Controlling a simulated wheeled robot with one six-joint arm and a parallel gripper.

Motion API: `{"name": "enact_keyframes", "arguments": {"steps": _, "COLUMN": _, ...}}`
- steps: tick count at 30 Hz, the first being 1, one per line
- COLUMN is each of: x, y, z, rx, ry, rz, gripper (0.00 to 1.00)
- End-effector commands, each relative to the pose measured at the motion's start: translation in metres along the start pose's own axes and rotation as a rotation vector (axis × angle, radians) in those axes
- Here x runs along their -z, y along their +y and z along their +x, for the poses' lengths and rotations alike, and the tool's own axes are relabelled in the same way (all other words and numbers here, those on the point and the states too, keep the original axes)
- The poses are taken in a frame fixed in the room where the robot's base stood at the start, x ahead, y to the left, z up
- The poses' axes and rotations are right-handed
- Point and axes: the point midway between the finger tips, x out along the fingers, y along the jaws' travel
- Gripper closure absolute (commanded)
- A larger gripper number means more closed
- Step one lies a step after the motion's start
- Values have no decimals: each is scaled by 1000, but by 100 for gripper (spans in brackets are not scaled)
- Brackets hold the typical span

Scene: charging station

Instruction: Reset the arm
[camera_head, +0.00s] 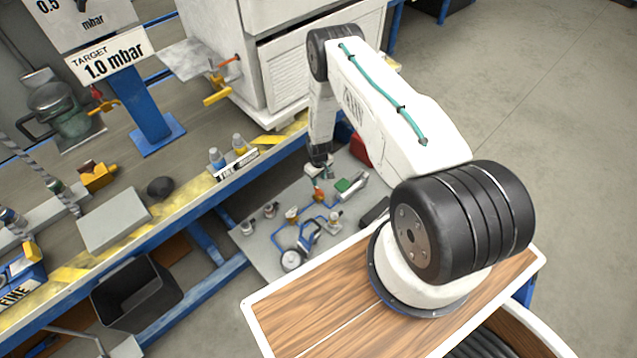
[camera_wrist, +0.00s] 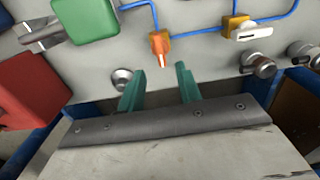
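My white arm (camera_head: 385,110), with a teal cable along it, stretches from its round base on the wooden top towards the back, then bends down. My gripper (camera_head: 322,174) points down over a grey panel with fittings. In the wrist view my gripper (camera_wrist: 160,78) shows two teal fingers spread apart with nothing between them. An orange valve handle (camera_wrist: 158,48) lies just beyond the fingertips, apart from them as far as I can tell.
The grey panel (camera_head: 262,250) carries blue pipes, a round gauge (camera_head: 291,260) and a green block (camera_head: 343,185). A red box (camera_wrist: 30,95) stands close on the left. A workbench with a yellow-striped edge (camera_head: 190,200) and a white cabinet (camera_head: 250,75) are nearby.

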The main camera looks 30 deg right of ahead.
Motion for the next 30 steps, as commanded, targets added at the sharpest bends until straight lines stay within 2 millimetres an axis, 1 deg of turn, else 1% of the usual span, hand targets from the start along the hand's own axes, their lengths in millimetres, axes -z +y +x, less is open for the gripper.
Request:
{"name": "enact_keyframes", "arguments": {"steps": 3, "x": -1, "y": 0, "z": -4, "rx": 1, "ry": -1, "rz": 0, "gripper": 65}}
{"name": "enact_keyframes", "arguments": {"steps": 19, "x": -2, "y": -1, "z": -4, "rx": 3, "ry": -7, "rz": 13, "gripper": 65}}
{"name": "enact_keyframes", "arguments": {"steps": 20, "x": -4, "y": -2, "z": -4, "rx": 8, "ry": -17, "rz": 21, "gripper": 65}}
{"name": "enact_keyframes", "arguments": {"steps": 22, "x": -15, "y": -7, "z": -4, "rx": 27, "ry": -61, "rz": 44, "gripper": 65}}
{"name": "enact_keyframes", "arguments": {"steps": 23, "x": -23, "y": -11, "z": -3, "rx": 37, "ry": -84, "rz": 52, "gripper": 65}}
{"name": "enact_keyframes", "arguments": {"steps": 25, "x": -44, "y": -21, "z": -2, "rx": 62, "ry": -145, "rz": 73, "gripper": 65}}
{"name": "enact_keyframes", "arguments": {"steps": 26, "x": -54, "y": -26, "z": -5, "rx": 75, "ry": -177, "rz": 84, "gripper": 65}}
{"name": "enact_keyframes", "arguments": {"steps": 27, "x": -64, "y": -30, "z": -17, "rx": 91, "ry": -220, "rz": 103, "gripper": 65}}
{"name": "enact_keyframes", "arguments": {"steps": 30, "x": -71, "y": -36, "z": -56, "rx": 111, "ry": -287, "rz": 136, "gripper": 65}}
